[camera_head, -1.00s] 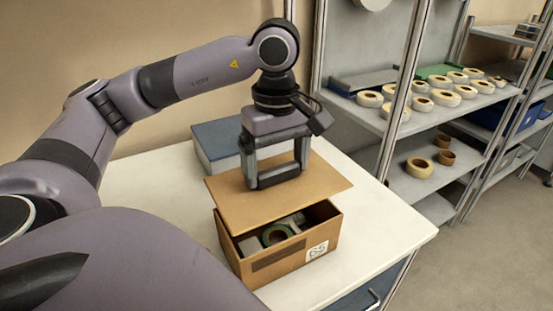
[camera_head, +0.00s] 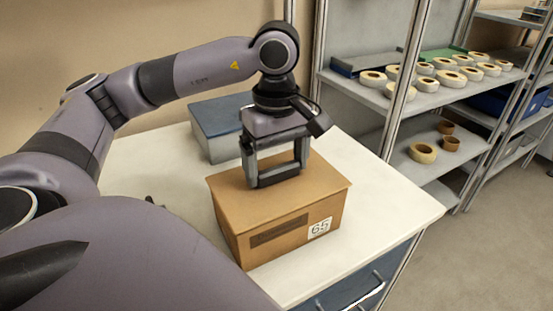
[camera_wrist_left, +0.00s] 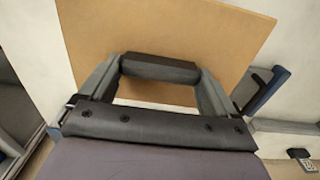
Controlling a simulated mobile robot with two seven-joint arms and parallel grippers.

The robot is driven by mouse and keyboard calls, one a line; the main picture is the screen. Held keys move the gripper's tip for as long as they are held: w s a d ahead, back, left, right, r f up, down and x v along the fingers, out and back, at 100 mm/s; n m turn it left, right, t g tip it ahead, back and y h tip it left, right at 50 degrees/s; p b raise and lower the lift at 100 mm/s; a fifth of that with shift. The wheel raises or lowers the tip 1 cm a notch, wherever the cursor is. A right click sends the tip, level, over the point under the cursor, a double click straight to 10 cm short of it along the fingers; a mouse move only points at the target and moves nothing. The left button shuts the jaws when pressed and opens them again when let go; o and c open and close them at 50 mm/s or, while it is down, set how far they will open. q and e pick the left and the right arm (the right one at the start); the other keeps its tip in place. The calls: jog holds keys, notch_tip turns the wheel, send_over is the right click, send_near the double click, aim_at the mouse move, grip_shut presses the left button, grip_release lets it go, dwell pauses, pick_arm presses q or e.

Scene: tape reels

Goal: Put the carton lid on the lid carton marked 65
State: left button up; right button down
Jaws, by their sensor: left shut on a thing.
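The brown cardboard carton (camera_head: 285,248) stands on the white tabletop, with a white label marked 65 (camera_head: 320,228) on its front. The flat brown carton lid (camera_head: 325,184) lies over the carton's top and covers its opening. Its front edge looks level with the carton's rim; the back edge is hard to judge. My left gripper (camera_head: 276,178) is upright above the lid's middle and shut on the lid. In the left wrist view the lid (camera_wrist_left: 165,25) spreads beyond the gripper (camera_wrist_left: 160,70). The carton's contents are hidden. My right gripper is not in view.
A blue-grey box (camera_head: 217,125) stands behind the carton on the white table (camera_head: 390,210). A metal shelf (camera_head: 420,110) with several tape reels stands to the right. The tabletop right of the carton is clear.

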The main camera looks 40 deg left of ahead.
aim_at(276, 166)
pick_arm(q)
jog(key=o, duration=0.8)
jog(key=shift+c, duration=0.2)
jog(key=shift+r+p, duration=0.45)
jog(key=shift+r, duration=3.15)
